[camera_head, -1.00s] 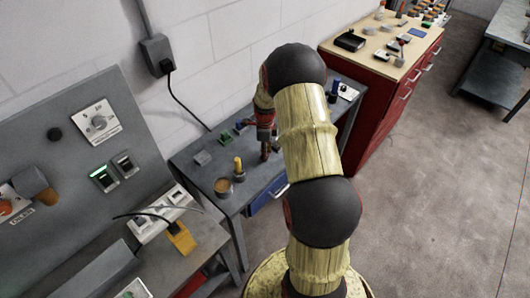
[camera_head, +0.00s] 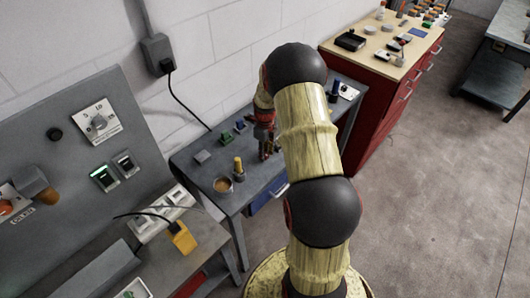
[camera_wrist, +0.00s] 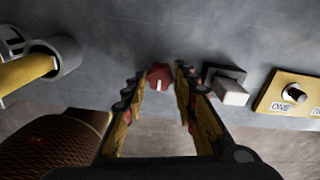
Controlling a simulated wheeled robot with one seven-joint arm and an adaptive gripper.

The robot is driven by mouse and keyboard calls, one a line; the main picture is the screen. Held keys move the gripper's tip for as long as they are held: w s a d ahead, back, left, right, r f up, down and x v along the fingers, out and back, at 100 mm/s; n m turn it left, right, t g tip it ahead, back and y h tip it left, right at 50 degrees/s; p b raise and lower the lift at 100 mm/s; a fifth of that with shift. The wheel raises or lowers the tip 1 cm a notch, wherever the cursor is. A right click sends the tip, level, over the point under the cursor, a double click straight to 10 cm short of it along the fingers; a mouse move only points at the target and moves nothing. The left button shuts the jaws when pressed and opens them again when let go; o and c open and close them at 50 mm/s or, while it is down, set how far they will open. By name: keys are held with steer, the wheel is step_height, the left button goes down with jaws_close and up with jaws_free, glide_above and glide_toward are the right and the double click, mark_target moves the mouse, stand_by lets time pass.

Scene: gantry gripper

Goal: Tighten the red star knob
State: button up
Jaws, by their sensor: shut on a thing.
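The red star knob (camera_wrist: 160,76) has a pale mark on its face and sits at the grey bench's surface in the wrist view. My gripper (camera_wrist: 160,86) is around it, with one finger on each side, closed on the knob. In the head view my gripper (camera_head: 268,150) points down at the small grey bench, partly behind my arm. The knob cannot be made out there.
In the wrist view, a grey block (camera_wrist: 229,88) and a yellow plate labelled ONE (camera_wrist: 290,97) are close on the right. A yellow handle in a grey holder (camera_wrist: 62,55) is on the left. A brown round container (camera_head: 223,185) stands near the bench's front-left corner.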

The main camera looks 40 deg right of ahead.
mark_target(266, 154)
steer(key=shift+d, duration=0.1)
steer(key=o, duration=1.1)
steer(key=shift+o, duration=0.2)
step_height(266, 154, up, 12)
stand_by(0.4)
